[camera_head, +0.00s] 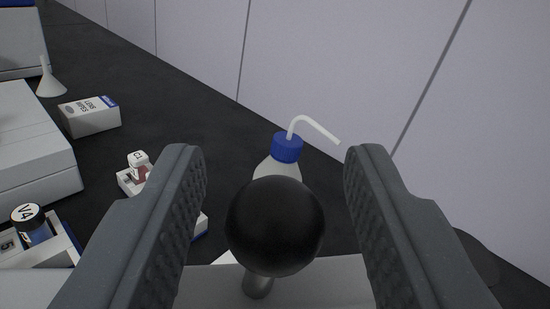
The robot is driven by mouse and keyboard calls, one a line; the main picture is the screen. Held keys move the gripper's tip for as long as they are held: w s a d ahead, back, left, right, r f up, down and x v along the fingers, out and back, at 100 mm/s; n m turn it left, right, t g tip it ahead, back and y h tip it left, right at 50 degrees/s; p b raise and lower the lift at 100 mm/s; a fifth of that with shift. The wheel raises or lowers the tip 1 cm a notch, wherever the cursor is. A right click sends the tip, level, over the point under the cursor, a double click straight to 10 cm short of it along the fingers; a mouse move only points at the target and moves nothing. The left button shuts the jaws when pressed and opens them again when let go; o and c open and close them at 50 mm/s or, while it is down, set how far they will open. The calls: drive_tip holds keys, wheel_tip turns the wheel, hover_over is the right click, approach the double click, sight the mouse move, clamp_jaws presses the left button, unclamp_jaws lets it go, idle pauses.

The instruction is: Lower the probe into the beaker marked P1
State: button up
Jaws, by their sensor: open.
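My gripper (275,160) is open, with its two grey ridged fingers spread at left and right. Between the fingers, touching neither in the picture, is a black ball knob (275,225) on a short metal stem. The stem rises from a light grey surface at the bottom. I cannot tell whether this knob belongs to the probe. No beaker marked P1 shows in this view.
A blue-capped wash bottle (286,150) stands behind the knob. At left are a vial marked V4 (30,222), a vial marked C1 (138,160), a lens wipes box (90,116), a funnel (50,80) and a white housing (32,145). A pale wall (330,60) bounds the dark bench.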

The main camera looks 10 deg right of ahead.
drive_tip(key=shift+w, duration=0.1)
drive_tip(key=shift+c, duration=0.2)
clamp_jaws()
drive_tip(key=shift+p, duration=0.45)
